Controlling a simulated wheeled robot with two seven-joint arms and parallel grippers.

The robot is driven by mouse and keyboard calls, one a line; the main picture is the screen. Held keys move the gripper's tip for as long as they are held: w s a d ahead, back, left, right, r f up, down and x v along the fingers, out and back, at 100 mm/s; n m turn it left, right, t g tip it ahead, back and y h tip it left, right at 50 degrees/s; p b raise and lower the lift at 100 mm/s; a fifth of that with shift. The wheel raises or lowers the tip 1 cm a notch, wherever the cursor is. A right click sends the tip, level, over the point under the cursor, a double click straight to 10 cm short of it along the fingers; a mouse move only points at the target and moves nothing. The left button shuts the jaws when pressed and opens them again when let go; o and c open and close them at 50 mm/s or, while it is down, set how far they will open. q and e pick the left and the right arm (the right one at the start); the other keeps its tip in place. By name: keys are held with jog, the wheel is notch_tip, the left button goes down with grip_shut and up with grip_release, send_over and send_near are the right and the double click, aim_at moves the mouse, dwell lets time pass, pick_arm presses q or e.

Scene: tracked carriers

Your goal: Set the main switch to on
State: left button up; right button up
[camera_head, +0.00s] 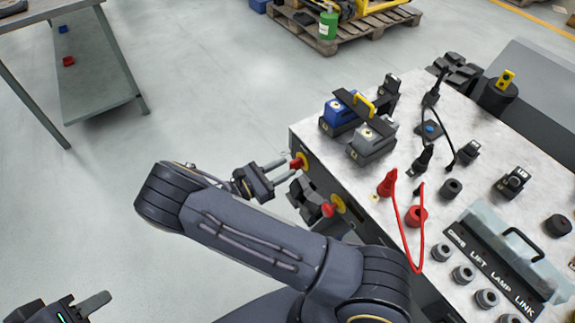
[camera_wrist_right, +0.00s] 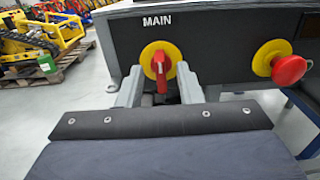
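The main switch (camera_wrist_right: 160,68) is a red handle on a round yellow plate, below the word MAIN on the dark front panel. Its handle stands roughly vertical, with the long end pointing down. The switch also shows in the head view (camera_head: 304,160) at the bench's near left corner. My right gripper (camera_wrist_right: 160,78) is open, one finger on each side of the handle, with gaps visible. In the head view the right gripper (camera_head: 290,168) points at the panel. My left gripper (camera_head: 92,304) is at the lower left, partly cut off and far from the switch.
A red mushroom button (camera_wrist_right: 289,70) on a yellow plate sits right of the switch. The bench top (camera_head: 335,108) carries a blue block (camera_head: 337,113), a grey block (camera_head: 370,143), red plugs and cables. A pallet (camera_head: 335,38) stands behind. Floor left of the bench is clear.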

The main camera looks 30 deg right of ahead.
jog(key=shift+d, duration=0.95)
grip_shut()
